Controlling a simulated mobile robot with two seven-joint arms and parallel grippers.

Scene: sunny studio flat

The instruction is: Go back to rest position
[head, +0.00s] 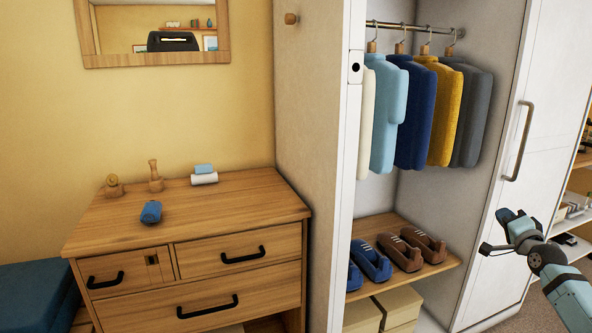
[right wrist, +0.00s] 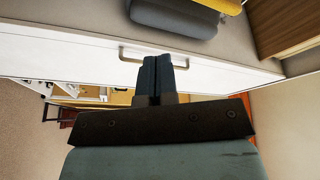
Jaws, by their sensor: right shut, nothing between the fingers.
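My right gripper (head: 508,214) is at the right of the head view, in front of the white wardrobe door (head: 540,110). In the right wrist view its two dark fingers (right wrist: 157,76) are together with nothing between them. The door's handle (right wrist: 155,56) shows just beyond the fingertips in that view. In the head view the handle (head: 520,142) is above the gripper, and the two look apart. My left gripper is in neither view.
An open wardrobe holds hanging clothes (head: 414,115) above a shoe shelf (head: 440,268). A wooden dresser (head: 240,210) at left carries a blue item (head: 151,212) and several small objects. A shelf unit (head: 578,190) stands at far right. Floor shows at lower right.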

